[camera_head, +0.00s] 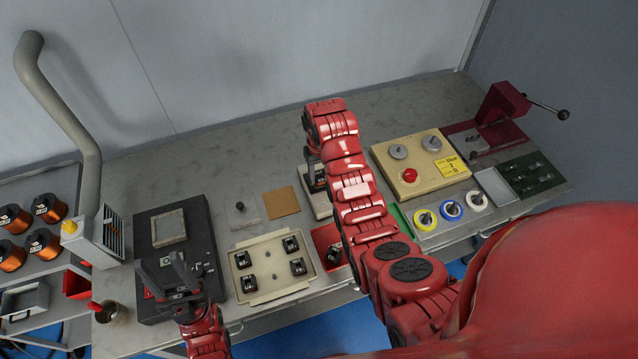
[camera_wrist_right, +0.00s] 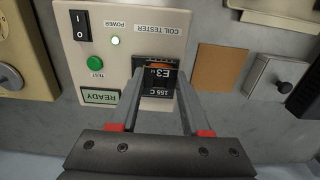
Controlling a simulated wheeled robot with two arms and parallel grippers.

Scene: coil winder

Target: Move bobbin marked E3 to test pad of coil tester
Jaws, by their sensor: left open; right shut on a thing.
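The bobbin marked E3 (camera_wrist_right: 160,76) is black with an orange winding and sits between the fingers of my right gripper (camera_wrist_right: 158,84), which is shut on it. It is at the dark pad area of the coil tester (camera_wrist_right: 112,72); I cannot tell whether it rests on the pad. The tester shows a lit green lamp and a READY display (camera_wrist_right: 100,97). In the head view my right arm partly covers the tester (camera_head: 318,206) and the bobbin. My left gripper (camera_head: 163,268) is open and empty over the front of the black device at left.
A beige tray (camera_head: 268,278) holds several black bobbins. A red tray (camera_head: 326,238) with a black part lies beside it. A brown pad (camera_head: 281,202) and a grey block with a knob (camera_head: 241,213) are left of the tester; a beige control box (camera_head: 418,167) stands right.

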